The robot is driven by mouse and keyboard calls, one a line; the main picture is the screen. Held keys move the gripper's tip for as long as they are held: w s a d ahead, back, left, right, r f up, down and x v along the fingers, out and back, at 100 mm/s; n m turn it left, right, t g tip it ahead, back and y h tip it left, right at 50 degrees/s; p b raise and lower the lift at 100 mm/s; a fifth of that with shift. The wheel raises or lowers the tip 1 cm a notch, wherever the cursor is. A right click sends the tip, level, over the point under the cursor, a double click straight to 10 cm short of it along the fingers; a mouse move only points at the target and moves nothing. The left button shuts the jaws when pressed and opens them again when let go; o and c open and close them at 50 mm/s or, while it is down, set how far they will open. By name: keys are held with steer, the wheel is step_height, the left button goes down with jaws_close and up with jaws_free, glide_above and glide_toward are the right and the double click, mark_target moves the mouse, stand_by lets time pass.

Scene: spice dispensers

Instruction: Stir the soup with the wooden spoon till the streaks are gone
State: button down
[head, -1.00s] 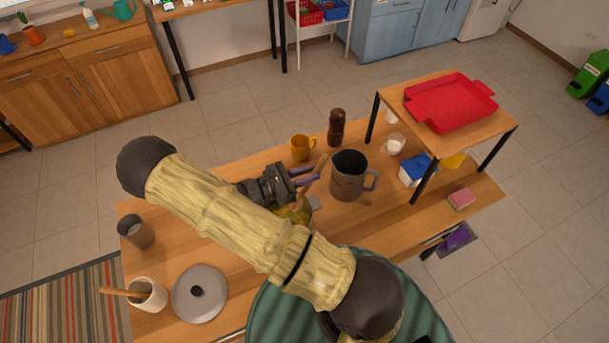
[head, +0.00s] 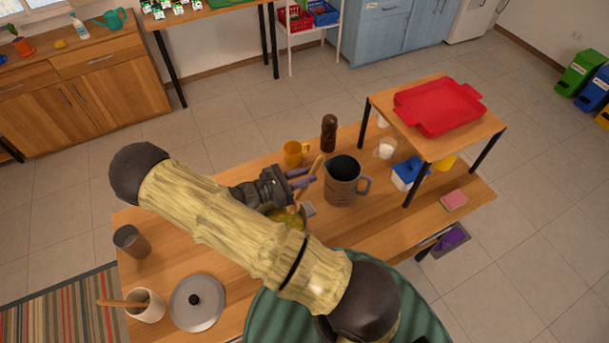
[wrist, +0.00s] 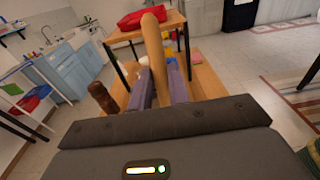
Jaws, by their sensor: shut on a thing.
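The wooden spoon (head: 317,168) is held between the fingers of my gripper (head: 303,180). It is tilted, its top leaning right in the head view, and its lower end goes down at the pot. The spoon's handle (wrist: 154,45) also rises between the two purple-grey fingers in the wrist view. The pot of yellow-green soup (head: 287,219) is below my gripper, partly hidden behind my arm. Only a small part of the soup surface shows, so I cannot tell whether it has streaks. The spoon's tip is hard to make out.
A grey pitcher (head: 342,184) stands close right of my gripper, with an orange mug (head: 295,153) and a dark pepper mill (head: 329,133) behind. A grey lid (head: 197,301), a white crock (head: 146,309) with a wooden utensil and a grey cup (head: 131,243) are left.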

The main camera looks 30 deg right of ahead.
mark_target(317, 160)
steer(key=shift+r+p, duration=1.95)
steer(key=shift+r, duration=0.6)
steer(key=shift+f, duration=0.1)
